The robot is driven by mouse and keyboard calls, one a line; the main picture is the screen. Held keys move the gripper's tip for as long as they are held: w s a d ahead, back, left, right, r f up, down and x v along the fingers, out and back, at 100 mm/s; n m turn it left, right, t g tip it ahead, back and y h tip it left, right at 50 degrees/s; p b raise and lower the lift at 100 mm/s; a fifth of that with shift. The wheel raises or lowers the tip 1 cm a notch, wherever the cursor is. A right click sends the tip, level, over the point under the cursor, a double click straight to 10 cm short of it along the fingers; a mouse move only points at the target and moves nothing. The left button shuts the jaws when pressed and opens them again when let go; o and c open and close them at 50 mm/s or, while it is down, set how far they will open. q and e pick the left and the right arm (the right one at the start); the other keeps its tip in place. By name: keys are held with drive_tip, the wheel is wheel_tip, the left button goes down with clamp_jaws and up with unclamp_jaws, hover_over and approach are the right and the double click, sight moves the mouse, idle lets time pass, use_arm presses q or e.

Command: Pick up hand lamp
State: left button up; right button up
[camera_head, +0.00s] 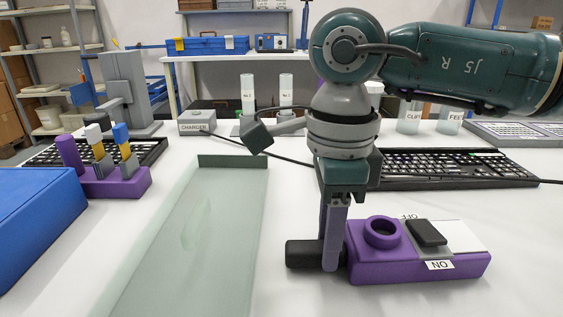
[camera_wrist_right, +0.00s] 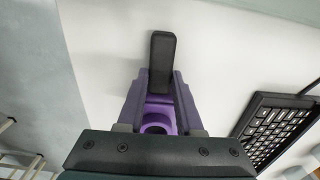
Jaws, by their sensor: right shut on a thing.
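A short black cylinder (camera_head: 303,254), which looks like the hand lamp, lies sideways at the fingertips of my right gripper (camera_head: 333,258). The right gripper points straight down and is shut on it, low over the white table. In the right wrist view the dark lamp body (camera_wrist_right: 162,60) sticks out between the fingertips (camera_wrist_right: 160,88). A purple box (camera_head: 420,265) with a round socket and a black ON/OFF switch stands right beside the fingers; whether they touch is unclear. Its socket also shows in the wrist view (camera_wrist_right: 155,122). My left gripper is out of view.
A translucent glass-like plate (camera_head: 215,230) lies left of the gripper. A purple holder (camera_head: 118,183) with several upright tools and a blue case (camera_head: 35,225) are at the left. A black keyboard (camera_head: 450,168), a charger box (camera_head: 197,123) and labelled cylinders stand behind.

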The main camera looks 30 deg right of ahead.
clamp_jaws()
idle(0.8)
